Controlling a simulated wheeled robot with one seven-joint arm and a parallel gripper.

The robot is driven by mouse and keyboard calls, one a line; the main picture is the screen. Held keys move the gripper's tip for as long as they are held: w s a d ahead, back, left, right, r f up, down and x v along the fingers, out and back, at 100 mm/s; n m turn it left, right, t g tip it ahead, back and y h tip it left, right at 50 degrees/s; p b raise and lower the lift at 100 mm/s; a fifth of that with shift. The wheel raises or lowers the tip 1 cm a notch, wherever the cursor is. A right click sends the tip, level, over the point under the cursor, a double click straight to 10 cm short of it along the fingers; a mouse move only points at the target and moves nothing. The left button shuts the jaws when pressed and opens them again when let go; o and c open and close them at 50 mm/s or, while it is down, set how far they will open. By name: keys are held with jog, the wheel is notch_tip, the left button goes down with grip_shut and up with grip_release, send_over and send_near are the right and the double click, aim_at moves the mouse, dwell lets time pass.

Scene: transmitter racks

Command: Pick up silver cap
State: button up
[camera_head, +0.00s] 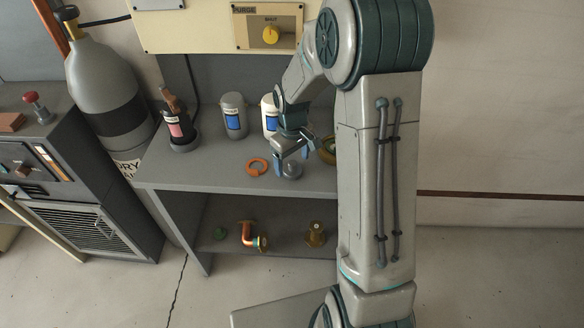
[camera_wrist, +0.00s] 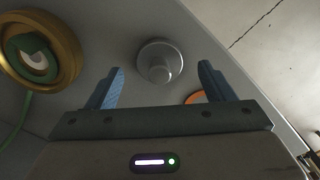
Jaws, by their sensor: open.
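The silver cap (camera_head: 292,170) is a small round metal piece on the grey shelf top, just below my gripper in the head view. In the wrist view the silver cap (camera_wrist: 160,62) shows a wide round flange with a narrower knob, lying ahead of and between the two blue fingers. My gripper (camera_head: 291,154) is open and empty, its fingers near the cap. In the wrist view my gripper (camera_wrist: 160,85) has its fingers spread wider than the cap. I cannot tell the exact height of the fingers above the shelf.
An orange ring (camera_head: 257,166) lies left of the cap. A brass ring with a green inside (camera_wrist: 42,52) is close on the other side. The front of the grey shelf (camera_head: 215,181) is clear.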

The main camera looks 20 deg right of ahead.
jog(key=shift+f, duration=1.3)
jog(key=c, duration=1.2)
jog(key=shift+r, duration=0.15)
